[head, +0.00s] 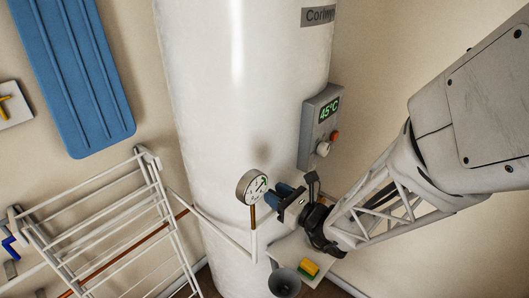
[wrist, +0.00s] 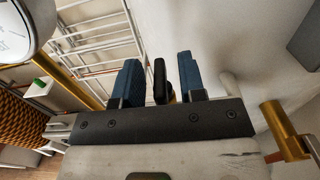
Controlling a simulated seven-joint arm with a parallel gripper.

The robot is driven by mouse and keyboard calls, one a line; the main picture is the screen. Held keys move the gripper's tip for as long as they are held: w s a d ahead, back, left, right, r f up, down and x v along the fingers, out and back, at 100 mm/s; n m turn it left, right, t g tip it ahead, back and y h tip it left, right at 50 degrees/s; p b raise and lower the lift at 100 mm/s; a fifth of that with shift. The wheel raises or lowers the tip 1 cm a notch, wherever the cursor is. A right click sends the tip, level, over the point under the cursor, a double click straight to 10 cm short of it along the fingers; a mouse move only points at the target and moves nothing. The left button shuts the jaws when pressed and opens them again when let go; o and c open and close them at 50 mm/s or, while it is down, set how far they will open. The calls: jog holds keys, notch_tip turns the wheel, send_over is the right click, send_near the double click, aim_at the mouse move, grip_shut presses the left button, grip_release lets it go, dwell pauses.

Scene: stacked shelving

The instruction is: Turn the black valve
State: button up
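The black valve shows in the wrist view as a narrow upright black handle (wrist: 159,80) with a bit of yellow beside its base. My gripper (wrist: 160,66) has its two blue fingers on either side of this handle. Narrow gaps show between the handle and both fingers, so the gripper is open around it and not clamped. In the head view my gripper (head: 287,194) is at the front of the white tank, just right of the round gauge (head: 252,187). I cannot make out the valve handle there; the gripper seems to hide it.
A white tank (head: 240,90) stands behind, with a grey control box (head: 319,127) reading 45°C above my gripper. A white drying rack (head: 110,225) is at left. A small shelf with a yellow sponge (head: 309,268) is below. A brass pipe (wrist: 284,130) is close at right in the wrist view.

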aim_at(283, 198)
jog(key=v, duration=0.6)
jog(key=shift+d, duration=0.15)
jog(key=shift+s, duration=0.15)
jog(key=shift+r, duration=0.15)
dwell(0.4)
jog(key=s+a+r+n+g+h, duration=0.1)
jog(key=s+a+r+n+g, duration=0.1)
jog(key=s+n+g, duration=0.5)
jog(key=s+a+r+n+g+h, duration=0.1)
jog(key=s+a+r+n+g, duration=0.2)
jog(key=n, duration=0.5)
jog(key=s+d+r+n+h, duration=0.4)
jog(key=d+r+n+h, duration=0.3)
jog(key=d+n+h, duration=0.3)
jog(key=shift+s+d+r+n+h, duration=0.4)
jog(key=shift+d+n, duration=0.4)
jog(key=shift+n, duration=0.2)
